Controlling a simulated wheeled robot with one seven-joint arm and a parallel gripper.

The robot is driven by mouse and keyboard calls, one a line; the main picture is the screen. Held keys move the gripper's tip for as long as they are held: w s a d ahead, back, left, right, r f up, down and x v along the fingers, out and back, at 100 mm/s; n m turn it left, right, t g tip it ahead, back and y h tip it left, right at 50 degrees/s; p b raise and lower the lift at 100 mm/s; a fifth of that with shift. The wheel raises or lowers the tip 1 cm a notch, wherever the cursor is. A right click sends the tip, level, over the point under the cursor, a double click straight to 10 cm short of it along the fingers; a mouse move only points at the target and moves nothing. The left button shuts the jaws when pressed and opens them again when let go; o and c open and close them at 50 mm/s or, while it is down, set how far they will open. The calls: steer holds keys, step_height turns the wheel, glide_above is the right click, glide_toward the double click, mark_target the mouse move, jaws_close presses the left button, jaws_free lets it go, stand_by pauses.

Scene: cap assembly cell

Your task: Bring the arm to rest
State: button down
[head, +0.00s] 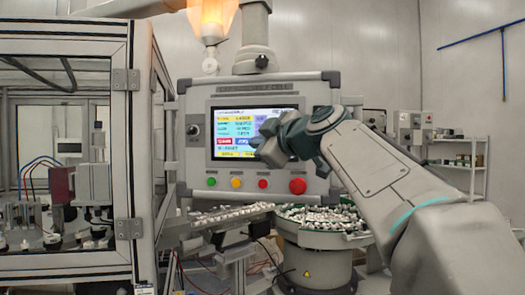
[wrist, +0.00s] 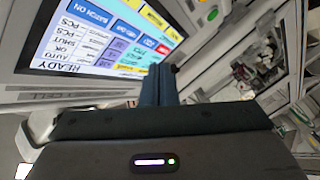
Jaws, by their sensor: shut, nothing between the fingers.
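My arm reaches in from the right in the head view, and my gripper (head: 258,153) is in front of the lower right part of the control panel's screen (head: 232,121). In the wrist view the gripper's fingers (wrist: 160,82) are together with nothing between them. The lit screen (wrist: 100,35) shows there upside down, just beyond the fingers, with a READY line and coloured tiles. I cannot tell whether the fingertips touch the panel.
Below the screen are a green button (head: 211,182), other buttons and a large red button (head: 298,186). A feeder bowl (head: 345,240) of small white parts stands below the arm. A framed glass enclosure (head: 128,150) is at left. A shelf rack (head: 470,165) stands at right.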

steer(key=shift+s+a, duration=0.1)
steer(key=shift+s, duration=0.4)
steer(key=s+d+f+m+g+h, duration=0.2)
steer(key=s+f+m+g+h, duration=0.15)
steer(key=f, duration=0.95)
steer(key=s+d+f+m+g+h, duration=0.15)
steer(key=s+f+m, duration=0.3)
steer(key=f, duration=0.85)
steer(key=s+d+f+m+g+h, duration=0.1)
steer(key=s+d+f+m+g, duration=0.2)
steer(key=s+f, duration=0.6)
steer(key=s+d+f+m+g+h, duration=0.2)
steer(key=s+d+f+m+g, duration=0.1)
steer(key=s+f, duration=0.7)
step_height(320, 180, down, 4)
steer(key=shift+d+r+m+g+h, duration=0.1)
steer(key=shift+d+m+g+h, duration=0.25)
steer(key=shift+d+m, duration=0.65)
